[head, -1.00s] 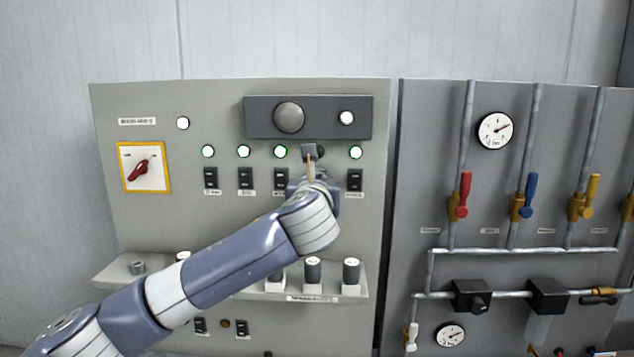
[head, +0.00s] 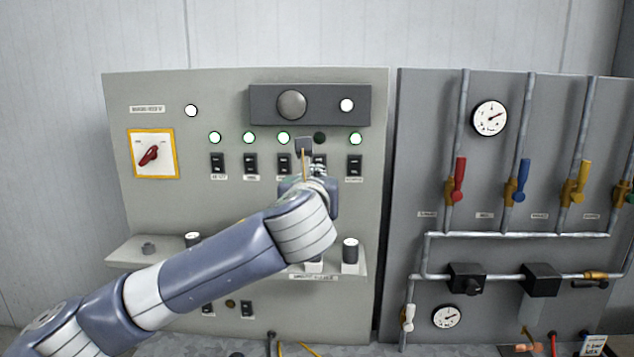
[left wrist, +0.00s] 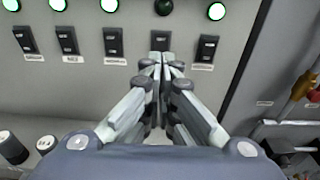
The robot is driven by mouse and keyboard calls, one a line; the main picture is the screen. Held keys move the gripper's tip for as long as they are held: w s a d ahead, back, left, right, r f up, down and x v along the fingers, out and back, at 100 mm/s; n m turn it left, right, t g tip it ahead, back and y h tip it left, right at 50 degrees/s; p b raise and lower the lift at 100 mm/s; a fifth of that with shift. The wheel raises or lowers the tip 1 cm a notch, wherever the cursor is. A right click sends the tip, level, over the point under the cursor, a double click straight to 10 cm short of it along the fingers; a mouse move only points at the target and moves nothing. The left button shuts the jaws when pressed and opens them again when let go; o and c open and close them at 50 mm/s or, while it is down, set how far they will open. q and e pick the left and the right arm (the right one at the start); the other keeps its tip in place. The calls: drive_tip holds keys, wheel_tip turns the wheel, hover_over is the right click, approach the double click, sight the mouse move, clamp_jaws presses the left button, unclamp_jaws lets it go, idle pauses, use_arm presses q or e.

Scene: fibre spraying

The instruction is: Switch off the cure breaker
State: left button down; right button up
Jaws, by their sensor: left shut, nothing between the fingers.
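A row of black breakers sits on the grey panel (head: 220,205), each with a lamp above it. I cannot read their labels, so I cannot tell which is the cure breaker. My left gripper (left wrist: 163,62) is shut and empty, its tips at the lower part of the fourth breaker (left wrist: 160,40) and covering its label; I cannot tell whether they touch. In the head view my left arm partly hides this breaker (head: 321,159). The lamp above it (head: 320,138) is dark; the other lamps in the row are lit. My right gripper is not in view.
The fifth breaker (head: 354,165) is close on the right and the third (head: 284,160) close on the left. A shelf with knobs (head: 350,250) juts out below. A red rotary switch (head: 149,155) is at left; a pipe panel (head: 405,180) stands at right.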

use_arm(q)
drive_tip(key=shift+s+r+b, duration=0.25)
drive_tip(key=shift+s+b, duration=0.05)
drive_tip(key=shift+s, duration=1)
drive_tip(key=shift+s+r+b, duration=0.2)
drive_tip(key=shift+s+b, duration=0.1)
drive_tip(key=shift+s, duration=1)
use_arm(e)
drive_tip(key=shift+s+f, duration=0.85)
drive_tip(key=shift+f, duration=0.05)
